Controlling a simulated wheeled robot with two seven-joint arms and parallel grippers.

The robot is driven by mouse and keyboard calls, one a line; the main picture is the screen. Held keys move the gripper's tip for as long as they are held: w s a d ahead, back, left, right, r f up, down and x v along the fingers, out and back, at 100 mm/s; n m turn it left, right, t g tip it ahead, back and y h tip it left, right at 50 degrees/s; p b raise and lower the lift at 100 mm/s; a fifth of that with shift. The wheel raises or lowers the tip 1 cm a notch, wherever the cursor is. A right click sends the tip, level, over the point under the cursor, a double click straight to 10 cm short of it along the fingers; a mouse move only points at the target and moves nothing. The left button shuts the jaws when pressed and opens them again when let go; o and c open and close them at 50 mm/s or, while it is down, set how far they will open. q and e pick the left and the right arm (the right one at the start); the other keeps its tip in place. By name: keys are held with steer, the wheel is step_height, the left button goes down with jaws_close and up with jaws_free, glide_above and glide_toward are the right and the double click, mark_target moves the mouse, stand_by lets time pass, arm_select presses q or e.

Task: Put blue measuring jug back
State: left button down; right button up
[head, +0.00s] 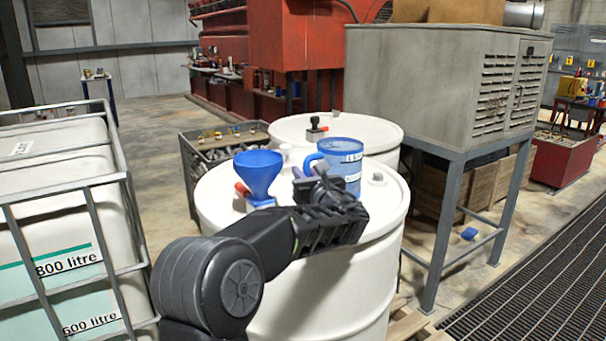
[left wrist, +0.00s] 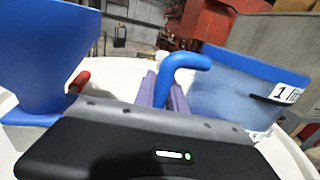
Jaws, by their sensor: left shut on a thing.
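The blue measuring jug (head: 343,165) is at the top of the front white drum (head: 370,262), toward its right back part. It is translucent blue with a handle on its left side. In the left wrist view the jug (left wrist: 235,92) shows at the right, and its blue handle (left wrist: 180,75) runs between the fingers. My left gripper (head: 312,172) is shut on the jug's handle; its fingers (left wrist: 166,92) show on both sides of it. The jug's base is partly hidden by my gripper, so I cannot tell whether it touches the drum top. My right gripper is not in view.
A blue funnel (head: 259,172) stands left of my gripper on the drum, close to a red-handled part (head: 242,189). A second white drum (head: 372,131) stands behind. A caged tank (head: 60,225) is at left, a grey cabinet (head: 430,85) at right.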

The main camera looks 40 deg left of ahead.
arm_select(q)
steer(key=c, duration=1.8)
jaws_free()
steer(key=o, duration=0.4)
steer(key=shift+r, duration=0.15)
steer(key=shift+s+d, duration=0.15)
steer(key=shift+d, duration=0.2)
steer(key=b+v, duration=0.1)
steer(key=v, duration=1)
steer(key=shift+s+d+b, duration=0.15)
steer(key=shift+b, duration=0.25)
